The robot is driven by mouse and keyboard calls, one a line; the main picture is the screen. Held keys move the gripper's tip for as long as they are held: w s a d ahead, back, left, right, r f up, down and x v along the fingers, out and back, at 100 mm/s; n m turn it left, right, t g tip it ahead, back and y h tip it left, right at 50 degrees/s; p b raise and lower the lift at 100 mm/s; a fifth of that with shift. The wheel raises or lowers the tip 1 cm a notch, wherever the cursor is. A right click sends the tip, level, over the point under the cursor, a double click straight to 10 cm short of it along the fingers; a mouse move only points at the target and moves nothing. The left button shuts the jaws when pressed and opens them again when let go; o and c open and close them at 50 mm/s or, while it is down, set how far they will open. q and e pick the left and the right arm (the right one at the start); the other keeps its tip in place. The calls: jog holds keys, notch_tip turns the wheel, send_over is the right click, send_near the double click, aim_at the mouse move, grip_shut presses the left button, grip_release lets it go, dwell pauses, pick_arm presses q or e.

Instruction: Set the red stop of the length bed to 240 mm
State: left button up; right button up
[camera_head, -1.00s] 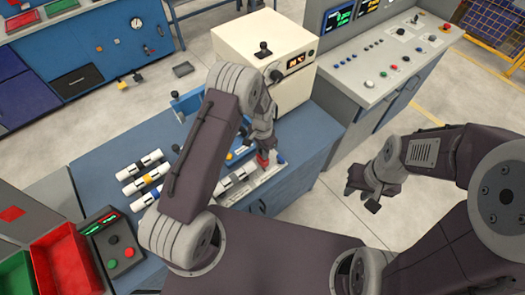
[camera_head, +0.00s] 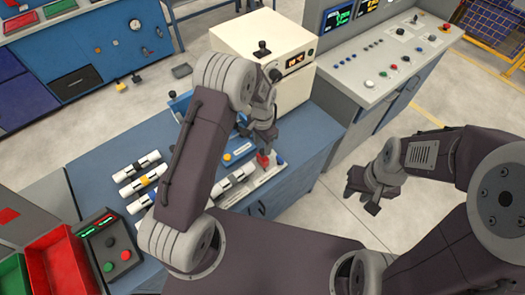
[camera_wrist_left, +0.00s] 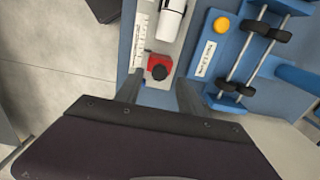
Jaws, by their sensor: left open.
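The red stop (camera_wrist_left: 159,66), with a dark knob on top, sits on the length bed (camera_wrist_left: 153,97) beside a printed scale strip; the numbers are too small to read. In the head view the red stop (camera_head: 263,159) shows just below my left gripper (camera_head: 264,142). In the left wrist view my left gripper (camera_wrist_left: 158,92) is open, one finger on each side of the stop's near end, with gaps visible. A white pipe (camera_wrist_left: 172,18) lies on the bed beyond the stop. My right gripper (camera_head: 361,193) is open and empty, over the floor to the right.
Several white pipes with coloured bands (camera_head: 136,167) lie on the blue bench (camera_head: 95,180) to the left. A blue roller fixture (camera_wrist_left: 237,70) with a yellow button (camera_wrist_left: 221,25) stands right beside the bed. A cream machine (camera_head: 262,45) stands behind; a button box (camera_head: 112,248) is at the front left.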

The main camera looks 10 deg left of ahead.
pick_arm(q)
notch_tip(320, 180, up, 4)
jog(key=shift+s+r, duration=0.1)
jog(key=shift+r, duration=0.1)
dwell(0.3)
jog(key=shift+a+r+b, duration=0.1)
jog(key=shift+a+b, duration=0.05)
jog(key=shift+b, duration=0.15)
jog(key=s+a+r+n+t+b, duration=0.1)
jog(key=s+a+r+t+b, duration=0.15)
jog(key=r, duration=0.45)
jog(key=s+a+f+n+g, duration=0.1)
jog(key=s+n, duration=0.6)
jog(key=s, duration=0.7)
jog(key=shift+s+a+f, duration=0.35)
jog(key=shift+a+f, duration=0.35)
jog(key=shift+f, duration=0.1)
